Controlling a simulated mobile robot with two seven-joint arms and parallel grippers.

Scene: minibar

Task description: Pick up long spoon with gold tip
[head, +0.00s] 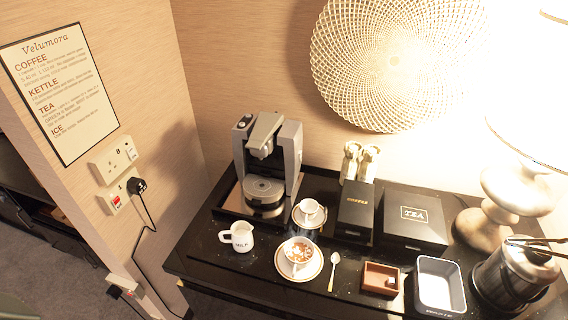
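A long thin spoon (333,272) lies on the black counter, right of a cup of frothy coffee on a saucer. Its bowl is toward the back and its handle points to the front edge. Neither of my grippers shows in the head view.
The coffee cup (298,254) stands close left of the spoon and a small brown tray (367,289) to its right. A milk jug (237,237), a coffee machine (266,160), coffee box (355,212), tea box (415,216), metal tray (425,267) and ice bucket (510,272) surround them.

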